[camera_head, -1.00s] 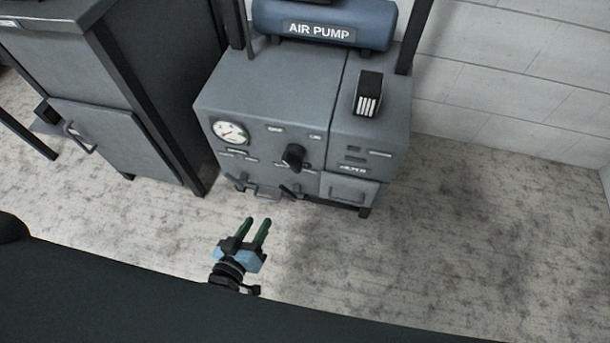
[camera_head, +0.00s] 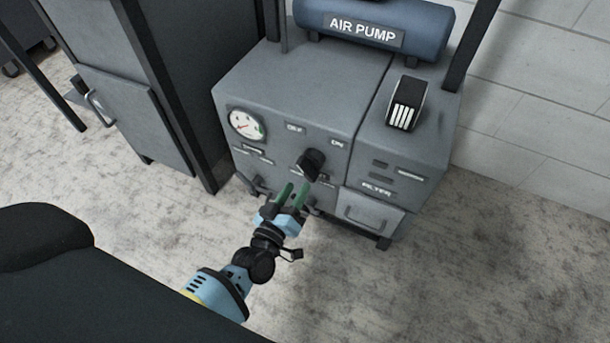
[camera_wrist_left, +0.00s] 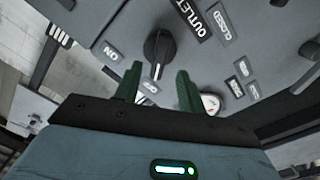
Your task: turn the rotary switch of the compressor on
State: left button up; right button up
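The compressor is a grey cabinet (camera_head: 290,95) with a blue tank marked AIR PUMP on top. Its black rotary switch (camera_head: 311,164) sits on the front panel between OFF and ON labels. My left gripper (camera_head: 293,190) is in front of the panel, just below the switch. My right gripper is not in view.
A round gauge (camera_head: 246,124) is at the panel's upper left. A small drawer-like FILTER front (camera_head: 371,212) is at the lower right. A dark cabinet (camera_head: 130,110) with a handle stands to the left. Open floor (camera_head: 480,270) lies to the right.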

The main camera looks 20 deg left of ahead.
aim_at(305, 175)
pick_arm(q)
jog(key=w+b, duration=0.1)
jog(key=w, duration=0.3)
jog(key=shift+d+f, duration=0.1)
jog(key=shift+w, duration=0.75)
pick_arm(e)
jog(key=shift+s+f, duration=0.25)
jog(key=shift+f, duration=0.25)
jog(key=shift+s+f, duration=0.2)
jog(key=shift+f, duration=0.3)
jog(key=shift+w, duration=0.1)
pick_arm(q)
jog(key=c, duration=0.5)
grip_shut()
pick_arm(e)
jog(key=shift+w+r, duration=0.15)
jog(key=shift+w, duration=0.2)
